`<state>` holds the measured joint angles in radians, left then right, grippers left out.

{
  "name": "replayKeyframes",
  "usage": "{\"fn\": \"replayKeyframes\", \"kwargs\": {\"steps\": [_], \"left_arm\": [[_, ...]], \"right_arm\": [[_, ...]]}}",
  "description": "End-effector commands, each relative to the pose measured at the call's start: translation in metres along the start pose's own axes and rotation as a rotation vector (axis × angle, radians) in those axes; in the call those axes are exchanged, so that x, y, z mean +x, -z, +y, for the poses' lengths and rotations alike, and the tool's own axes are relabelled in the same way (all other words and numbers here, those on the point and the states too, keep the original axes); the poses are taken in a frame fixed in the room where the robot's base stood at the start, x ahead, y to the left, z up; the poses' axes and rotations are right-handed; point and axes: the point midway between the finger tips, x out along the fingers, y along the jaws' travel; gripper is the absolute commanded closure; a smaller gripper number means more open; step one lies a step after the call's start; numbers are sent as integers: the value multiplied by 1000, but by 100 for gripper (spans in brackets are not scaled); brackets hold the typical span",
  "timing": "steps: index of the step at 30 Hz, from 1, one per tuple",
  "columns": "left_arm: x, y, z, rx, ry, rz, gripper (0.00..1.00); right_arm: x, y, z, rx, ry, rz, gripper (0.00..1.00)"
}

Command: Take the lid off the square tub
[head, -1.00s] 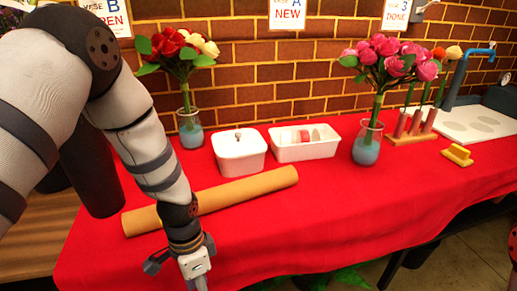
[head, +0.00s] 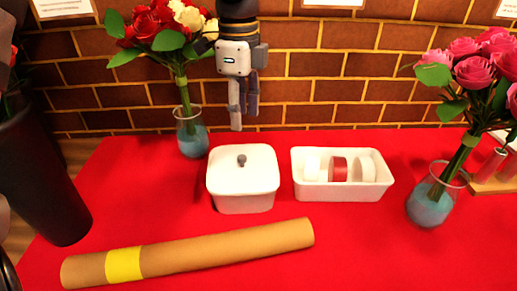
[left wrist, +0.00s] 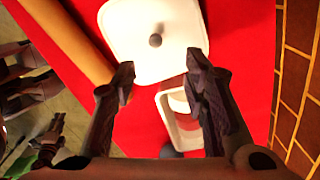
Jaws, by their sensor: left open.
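The square tub (head: 243,197) is white and stands on the red cloth, with its white lid (head: 243,168) on top. A small grey knob (head: 241,160) sits at the lid's middle. The lid also shows in the left wrist view (left wrist: 128,28), with the knob (left wrist: 155,40) beyond the fingertips. My left gripper (head: 243,122) points down, open and empty, above and behind the tub near the brick wall. Its two fingers (left wrist: 160,75) stand well apart in the left wrist view, touching nothing. My right gripper is not in view.
A white tray (head: 342,191) with several ribbon rolls stands right of the tub. A brown paper roll (head: 200,250) lies in front. Glass vases with flowers stand at the left (head: 191,135) and right (head: 430,206). A dark bucket (head: 35,185) is at far left.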

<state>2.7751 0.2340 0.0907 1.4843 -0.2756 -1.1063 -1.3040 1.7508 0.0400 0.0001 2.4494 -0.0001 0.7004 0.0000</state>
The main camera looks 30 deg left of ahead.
Motion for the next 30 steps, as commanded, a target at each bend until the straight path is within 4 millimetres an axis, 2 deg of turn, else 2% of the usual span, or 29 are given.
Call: {"fn": "replayKeyframes", "kwargs": {"steps": [4,11,16,19,25,30], "left_arm": [[38,-1,1,0,-9,-2,60],[71,0,0,-1,-8,-2,60],[104,0,-3,-2,-8,-2,60],[112,0,-4,-2,-4,-1,60],[112,0,-4,-2,-1,0,60],[112,0,-4,-1,-1,0,98]], "right_arm": [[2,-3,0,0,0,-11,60],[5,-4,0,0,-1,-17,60],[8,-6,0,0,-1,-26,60],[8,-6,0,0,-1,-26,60],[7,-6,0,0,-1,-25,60],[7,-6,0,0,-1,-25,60]]}}
